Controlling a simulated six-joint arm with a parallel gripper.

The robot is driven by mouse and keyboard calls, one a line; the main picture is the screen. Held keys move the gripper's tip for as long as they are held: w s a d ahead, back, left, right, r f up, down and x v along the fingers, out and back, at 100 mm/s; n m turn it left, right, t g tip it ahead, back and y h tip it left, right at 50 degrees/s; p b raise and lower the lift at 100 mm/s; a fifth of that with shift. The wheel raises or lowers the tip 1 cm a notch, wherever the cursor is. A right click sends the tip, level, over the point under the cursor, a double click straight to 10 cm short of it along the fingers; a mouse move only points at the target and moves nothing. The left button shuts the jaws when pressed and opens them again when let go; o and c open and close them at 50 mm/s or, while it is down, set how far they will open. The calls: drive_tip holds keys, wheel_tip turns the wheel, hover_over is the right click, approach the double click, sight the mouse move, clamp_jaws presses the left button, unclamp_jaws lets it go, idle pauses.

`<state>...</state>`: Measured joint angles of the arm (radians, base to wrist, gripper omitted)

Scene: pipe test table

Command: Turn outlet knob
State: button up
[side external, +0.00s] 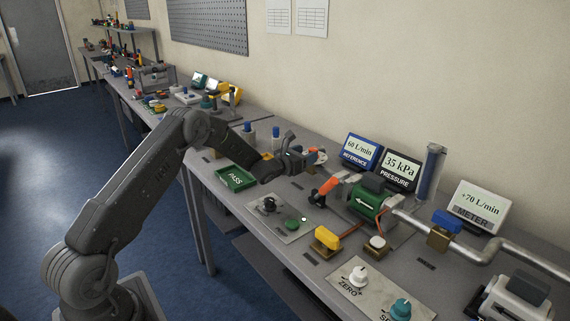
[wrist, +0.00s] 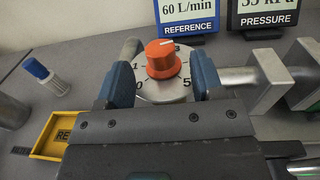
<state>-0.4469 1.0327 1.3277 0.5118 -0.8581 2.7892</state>
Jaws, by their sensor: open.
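An orange knob (wrist: 160,60) with a white pointer mark stands on a round pale dial (wrist: 157,92) printed with numbers, in the wrist view. A 0 shows at the lower left of the dial and a 5 at the lower right. No outlet label is readable. My gripper (wrist: 163,77) is open, with one blue finger on each side of the knob and visible gaps between. In the side view, my gripper (side external: 306,156) is at the pipe's left end, and the knob is mostly hidden by it.
A red-orange handle (side external: 328,187) and a green pump-like body (side external: 369,199) stand close to the right. Display screens reading 60 L/min (side external: 361,150) and 35 kPa (side external: 400,166) stand behind.

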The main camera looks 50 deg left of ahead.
drive_tip(key=s, duration=1.1)
drive_tip(key=shift+d, duration=0.35)
drive_tip(key=shift+s, duration=0.1)
drive_tip(key=s+d+r+n+g+y, duration=0.1)
drive_tip(key=s+d+r+n+g, duration=0.25)
drive_tip(key=d+r+n, duration=0.45)
drive_tip(key=s+d+r+n+g+y, duration=0.1)
drive_tip(key=s+d+r+n+g, duration=0.3)
drive_tip(key=r+n, duration=0.45)
drive_tip(key=s+d+n+g+h, duration=0.1)
drive_tip(key=s+d+n, duration=0.3)
drive_tip(key=s, duration=0.5)
drive_tip(key=s+d+n+g+h, duration=0.1)
drive_tip(key=s+d+n, duration=0.3)
drive_tip(key=s+n, duration=0.4)
drive_tip(key=s+d+n+g+h, duration=0.1)
drive_tip(key=s+d+n+g, duration=0.2)
drive_tip(key=s+n, duration=0.3)
drive_tip(key=s+d+f, duration=0.1)
drive_tip(key=s, duration=0.2)
drive_tip(key=shift+s+n, duration=0.35)
